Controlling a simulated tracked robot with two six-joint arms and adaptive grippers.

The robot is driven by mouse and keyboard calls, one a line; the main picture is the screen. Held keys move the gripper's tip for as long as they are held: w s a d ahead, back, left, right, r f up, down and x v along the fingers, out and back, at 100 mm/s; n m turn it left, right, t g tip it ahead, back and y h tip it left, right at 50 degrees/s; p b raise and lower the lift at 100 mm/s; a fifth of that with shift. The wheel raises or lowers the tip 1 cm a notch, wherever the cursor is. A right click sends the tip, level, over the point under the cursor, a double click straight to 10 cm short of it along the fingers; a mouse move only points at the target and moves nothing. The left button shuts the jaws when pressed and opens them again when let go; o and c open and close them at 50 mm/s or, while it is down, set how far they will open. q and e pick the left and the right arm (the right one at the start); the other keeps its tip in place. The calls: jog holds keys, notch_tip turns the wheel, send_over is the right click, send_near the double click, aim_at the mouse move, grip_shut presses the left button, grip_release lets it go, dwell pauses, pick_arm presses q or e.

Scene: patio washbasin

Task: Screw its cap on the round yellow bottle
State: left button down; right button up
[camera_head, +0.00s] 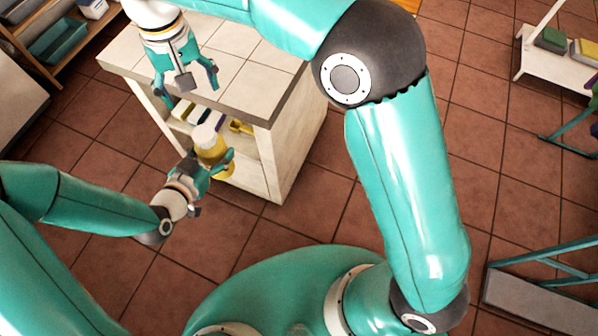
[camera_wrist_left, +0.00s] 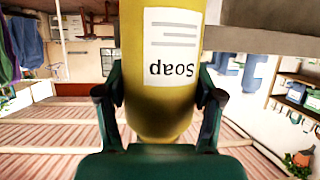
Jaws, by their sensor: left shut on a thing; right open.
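The yellow bottle (camera_head: 211,152) is held in front of the counter unit. In the left wrist view the bottle (camera_wrist_left: 160,108) shows a white "Soap" label, upside down, and narrows toward the picture's bottom. A pale part (camera_head: 204,134) shows at its upper end in the head view; I cannot tell whether it is a cap. My left gripper (camera_head: 210,170) is shut around the bottle, one finger on each side; it also shows in the left wrist view (camera_wrist_left: 160,92). My right gripper (camera_head: 187,86) is open, above and left of the bottle, over the counter. No separate cap is discernible.
The tiled counter (camera_head: 245,82) stands beside both grippers, its edge close to the bottle. Its open shelf (camera_head: 245,150) holds a yellow thing and other items. A low white rack (camera_head: 540,62) stands at upper right. The reddish tiled floor (camera_head: 315,215) is clear nearby.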

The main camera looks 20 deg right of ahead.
pick_arm(q)
jog(key=shift+w, duration=0.1)
pick_arm(e)
jog(key=w+d+f+t+y, duration=0.1)
jog(key=w+d+f, duration=0.4)
jog(key=d, duration=0.3)
jog(key=w+d+f+t, duration=0.1)
jog(key=w+d+f, duration=0.3)
jog(key=w+d, duration=0.25)
jog(key=w+d+f+t, duration=0.1)
jog(key=d+f+t, duration=0.1)
jog(key=d+f, duration=0.5)
jog(key=d+f+t, duration=0.1)
jog(key=d+f, duration=0.1)
jog(key=d, duration=0.9)
jog(key=s+a+f+m+g+y, duration=0.1)
jog(key=s+a+f+g+y, duration=0.1)
jog(key=s+a+f, duration=0.85)
jog(key=s+a+f+m+g, duration=0.1)
jog(key=s+a+f, duration=0.1)
jog(key=s, duration=0.5)
jog(key=s+a+f, duration=0.2)
jog(key=s+f, duration=0.1)
jog(key=s, duration=0.4)
jog(key=s+a+f+m+g, duration=0.1)
jog(key=s+a+f, duration=0.1)
jog(key=s, duration=0.5)
jog(key=shift+s+a+f+m+g+y, duration=0.3)
jog(key=shift+s+f+y, duration=0.1)
jog(key=shift+f, duration=0.35)
